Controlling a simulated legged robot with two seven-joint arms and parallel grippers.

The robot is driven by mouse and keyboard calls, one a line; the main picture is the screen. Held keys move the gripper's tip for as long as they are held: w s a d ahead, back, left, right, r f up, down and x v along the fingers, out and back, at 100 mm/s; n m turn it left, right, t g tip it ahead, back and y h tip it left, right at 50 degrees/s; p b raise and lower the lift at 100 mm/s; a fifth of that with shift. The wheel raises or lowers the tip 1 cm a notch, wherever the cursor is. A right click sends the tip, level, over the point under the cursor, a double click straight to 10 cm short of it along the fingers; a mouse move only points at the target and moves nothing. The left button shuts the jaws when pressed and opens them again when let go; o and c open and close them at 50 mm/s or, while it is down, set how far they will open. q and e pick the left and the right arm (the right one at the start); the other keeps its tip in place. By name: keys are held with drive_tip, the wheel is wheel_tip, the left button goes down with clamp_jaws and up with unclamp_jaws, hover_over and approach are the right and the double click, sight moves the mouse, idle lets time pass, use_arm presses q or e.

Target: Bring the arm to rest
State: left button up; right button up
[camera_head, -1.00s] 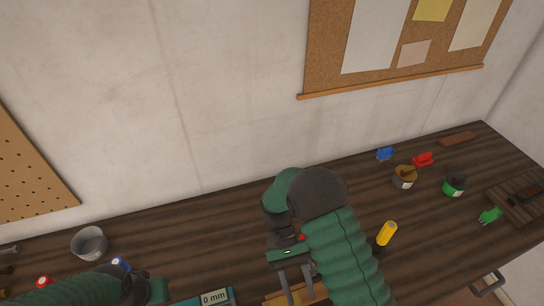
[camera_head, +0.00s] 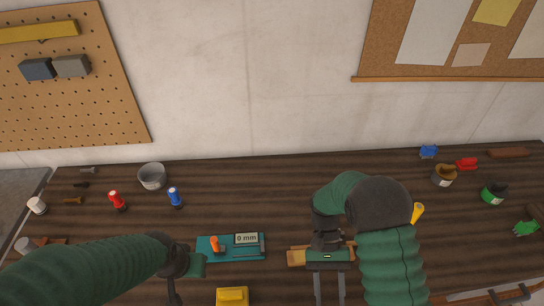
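My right arm reaches in from the lower right, and its gripper (camera_head: 330,288) hangs over the front of the workbench. Its two fingers are apart, with nothing visible between them; their tips run to the bottom edge of the picture. My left arm comes in from the left, and its gripper (camera_head: 174,290) points down over the bench, left of the teal board. I see it nearly edge-on, so its opening cannot be told.
The dark wooden workbench (camera_head: 270,190) holds a teal board (camera_head: 230,255) reading 0 mm, a yellow block (camera_head: 232,296), a wooden block (camera_head: 298,257) by my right gripper, a metal cup (camera_head: 152,176), and red (camera_head: 116,199) and blue (camera_head: 174,196) handled items. The back middle is clear.

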use_arm(q)
drive_tip(key=b+x, duration=0.4)
drive_tip(key=x, duration=0.1)
drive_tip(key=shift+s+b, duration=0.3)
drive_tip(key=shift+s, duration=0.05)
use_arm(e)
drive_tip(key=w+d+r+n+t, duration=0.2)
drive_tip(key=w+d+t, duration=0.2)
drive_tip(key=t, duration=0.9)
drive_tip(key=shift+d+r+n+y, duration=0.15)
drive_tip(key=shift+d+n+y, duration=0.15)
drive_tip(key=shift+d+y, duration=0.1)
use_arm(q)
drive_tip(key=shift+w, duration=0.15)
use_arm(e)
drive_tip(key=shift+w, duration=0.25)
